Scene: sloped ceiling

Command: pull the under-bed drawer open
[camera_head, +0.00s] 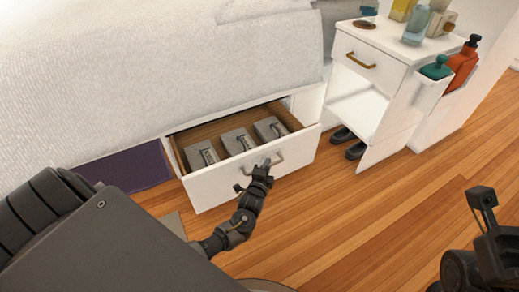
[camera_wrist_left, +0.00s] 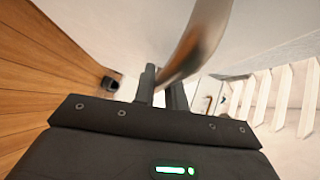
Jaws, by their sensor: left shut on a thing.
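The white under-bed drawer (camera_head: 232,185) stands partly out from the bed frame, with its wooden inside showing. Its metal handle (camera_head: 278,158) is on the front face, and it also shows large and blurred in the left wrist view (camera_wrist_left: 193,42). My left gripper (camera_head: 262,170) is at the drawer front, shut on the handle. In the left wrist view its two dark fingers (camera_wrist_left: 162,85) are on either side of the bar. Part of my right arm's end (camera_head: 485,205) shows at the lower right, away from the drawer. Its jaws are not clear.
Three grey boxes (camera_head: 238,141) lie in the drawer. A white nightstand (camera_head: 376,78) with bottles on top stands to the right, dark shoes (camera_head: 350,143) below it. A purple panel (camera_head: 128,168) is left of the drawer.

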